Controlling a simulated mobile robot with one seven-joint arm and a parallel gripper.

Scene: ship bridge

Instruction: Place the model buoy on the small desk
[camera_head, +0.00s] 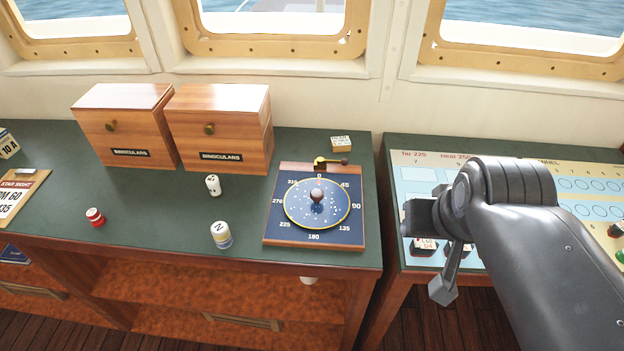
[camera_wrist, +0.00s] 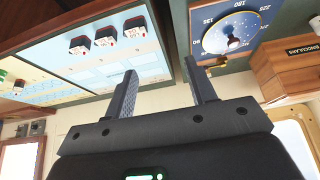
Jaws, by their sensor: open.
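No object is plainly marked as the model buoy.
Two wooden binocular boxes (camera_head: 219,135) stand at the back of the left desk. A blue compass board (camera_head: 317,231) lies at its right end. Several dark red and white pieces (camera_wrist: 105,37) sit on the chart panel. A gap separates the desks.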

